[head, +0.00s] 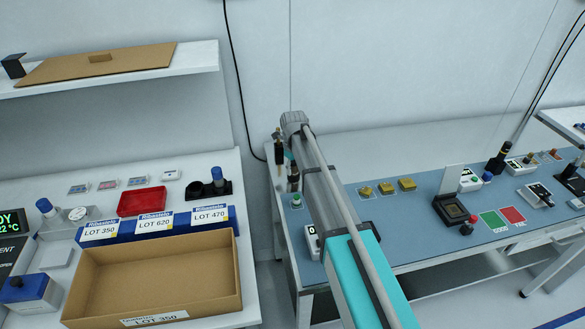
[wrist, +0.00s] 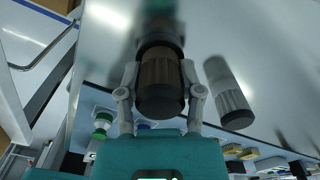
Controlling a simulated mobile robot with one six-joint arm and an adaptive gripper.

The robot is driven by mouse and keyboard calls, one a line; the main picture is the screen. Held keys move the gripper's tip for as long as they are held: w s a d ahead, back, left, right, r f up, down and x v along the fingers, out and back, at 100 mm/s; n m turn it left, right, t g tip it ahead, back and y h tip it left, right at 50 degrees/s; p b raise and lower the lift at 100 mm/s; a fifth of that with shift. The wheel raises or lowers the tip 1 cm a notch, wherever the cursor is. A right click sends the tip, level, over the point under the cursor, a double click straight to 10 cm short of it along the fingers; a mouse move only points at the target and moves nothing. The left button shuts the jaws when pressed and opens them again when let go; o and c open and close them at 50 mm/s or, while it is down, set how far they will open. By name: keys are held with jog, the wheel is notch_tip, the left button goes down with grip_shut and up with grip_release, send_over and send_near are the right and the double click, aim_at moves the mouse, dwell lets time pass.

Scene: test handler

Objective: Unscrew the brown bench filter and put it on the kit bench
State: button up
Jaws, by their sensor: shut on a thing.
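In the wrist view the brown bench filter (wrist: 160,72) is a ribbed brown cylinder with a black end cap. My gripper (wrist: 160,67) is shut on it, one finger on each side. A dark round collar sits at the filter's far end; I cannot tell whether the thread is still engaged. A similar grey filter (wrist: 229,92) stands to the right, apart from my fingers. In the head view my arm reaches to the left end of the blue-topped bench (head: 400,215), where the brown filter is hard to make out. No label shows which bench is the kit bench.
A white bench (head: 255,215) on the left holds an open cardboard box (head: 235,265), LOT-labelled blue bins (head: 125,238) and a red tray (head: 142,201). The blue-topped bench carries brass blocks (head: 387,188), a dark socket (head: 455,211) and green (head: 494,223) and red (head: 513,215) pads.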

jog(key=n, duration=0.5)
jog(key=shift+s, duration=0.15)
jog(key=shift+n, duration=1.6)
jog(key=shift+n, duration=0.3)
jog(key=shift+n, duration=0.6)
jog(key=n, duration=0.5)
jog(key=shift+n, duration=2.3)
